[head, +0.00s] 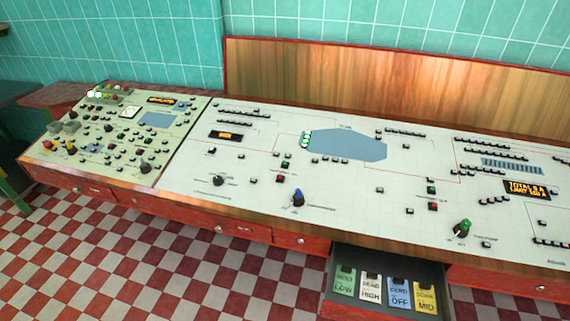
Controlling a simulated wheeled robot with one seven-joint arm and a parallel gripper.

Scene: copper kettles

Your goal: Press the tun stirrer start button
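A long white control panel (330,190) on a wooden desk carries many small black buttons, knobs and drawn lines around a blue-grey shape (345,146). A second green button (432,190) sits above a red one (432,206) to the right. Labels beside them are too small to read, so I cannot tell which is the tun stirrer start button. My gripper is not in view.
An open drawer (386,318) with green, white, blue and yellow cards juts out below the desk at the front right. A greenish panel (118,135) with more knobs adjoins on the left. A wooden backboard (400,80) stands behind. The checkered floor (160,260) at the front left is clear.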

